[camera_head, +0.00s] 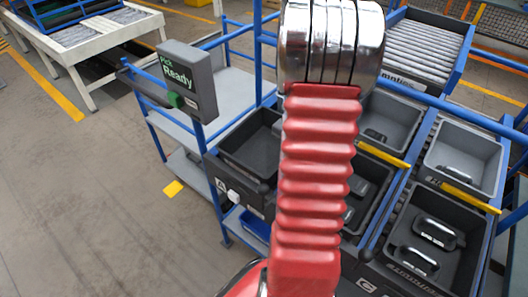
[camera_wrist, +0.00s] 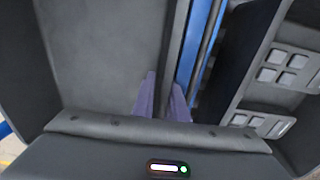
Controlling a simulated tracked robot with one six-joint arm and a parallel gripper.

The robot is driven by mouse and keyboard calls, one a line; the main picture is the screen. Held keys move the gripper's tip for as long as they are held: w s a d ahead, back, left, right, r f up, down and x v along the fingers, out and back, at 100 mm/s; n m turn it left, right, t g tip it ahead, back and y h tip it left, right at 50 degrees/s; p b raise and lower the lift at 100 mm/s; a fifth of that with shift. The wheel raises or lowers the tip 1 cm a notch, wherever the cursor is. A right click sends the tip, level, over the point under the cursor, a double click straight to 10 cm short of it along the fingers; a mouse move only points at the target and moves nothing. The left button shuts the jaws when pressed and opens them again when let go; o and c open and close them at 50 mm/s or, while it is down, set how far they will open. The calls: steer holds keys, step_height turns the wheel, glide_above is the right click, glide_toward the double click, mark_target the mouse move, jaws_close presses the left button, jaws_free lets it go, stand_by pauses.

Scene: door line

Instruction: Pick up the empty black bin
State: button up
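In the head view, an empty black bin (camera_head: 252,142) sits at the near left of the rack, partly behind my red arm. My gripper is hidden there. In the wrist view, its two purplish fingers (camera_wrist: 163,100) point into the scene with a narrow gap between them. An empty dark bin (camera_wrist: 100,55) fills the left of that view, probably the same one. Its right wall runs up to the gap between the fingers. I cannot tell whether they touch or grip this wall. A dark panel with a green light covers the lower part.
More bins (camera_head: 460,155) stand in the rack to the right, and one black bin holds several dark objects (camera_head: 438,232). Blue rails (camera_head: 400,200) divide the rows. A "Pick Ready" screen (camera_head: 187,80) stands at the left. The floor (camera_head: 90,200) at left is clear.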

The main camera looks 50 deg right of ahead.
stand_by(0.5)
jaws_close()
stand_by(1.2)
steer(key=shift+r, duration=0.15)
